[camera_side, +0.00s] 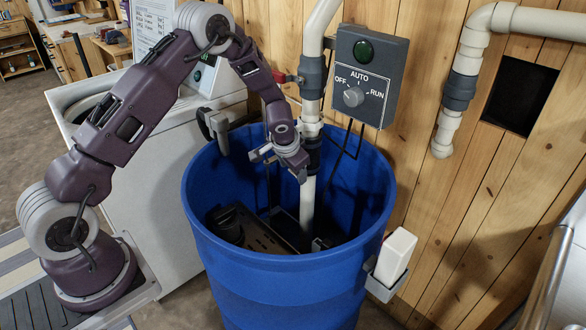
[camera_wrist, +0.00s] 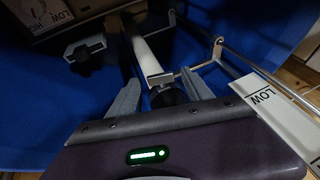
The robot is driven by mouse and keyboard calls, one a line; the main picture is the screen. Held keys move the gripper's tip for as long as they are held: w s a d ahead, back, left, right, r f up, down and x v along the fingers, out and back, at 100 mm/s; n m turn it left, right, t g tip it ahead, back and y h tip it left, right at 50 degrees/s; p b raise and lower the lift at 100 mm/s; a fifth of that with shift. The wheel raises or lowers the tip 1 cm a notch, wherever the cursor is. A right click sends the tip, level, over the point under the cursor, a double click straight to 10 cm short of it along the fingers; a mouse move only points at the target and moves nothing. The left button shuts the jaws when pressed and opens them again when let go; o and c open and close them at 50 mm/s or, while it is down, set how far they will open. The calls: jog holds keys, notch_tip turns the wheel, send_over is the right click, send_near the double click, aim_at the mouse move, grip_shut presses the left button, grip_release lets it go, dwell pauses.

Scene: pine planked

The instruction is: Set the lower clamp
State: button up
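In the wrist view, a small pale metal clamp (camera_wrist: 159,78) with a round black knob (camera_wrist: 168,97) sits at the end of a white bar. My gripper (camera_wrist: 160,75) is open, with one finger on each side of this knob and apparent gaps between. A second pale clamp (camera_wrist: 92,47) with a black knob lies farther off to the left. I cannot tell for certain which of them is the lower clamp. In the side view, my gripper (camera_side: 280,160) is inside the blue barrel's (camera_side: 275,272) mouth, beside the white pipe (camera_side: 307,205); the clamp is not distinct there.
A dark pump (camera_side: 228,226) sits inside the barrel. A grey bracket (camera_side: 214,128) grips its rim. A control box (camera_side: 367,75) hangs above, its knob near AUTO. A thin metal rod (camera_wrist: 235,60) and a LOW tag (camera_wrist: 272,100) lie right of my fingers.

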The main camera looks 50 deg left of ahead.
jog(key=v, duration=0.7)
dwell(0.3)
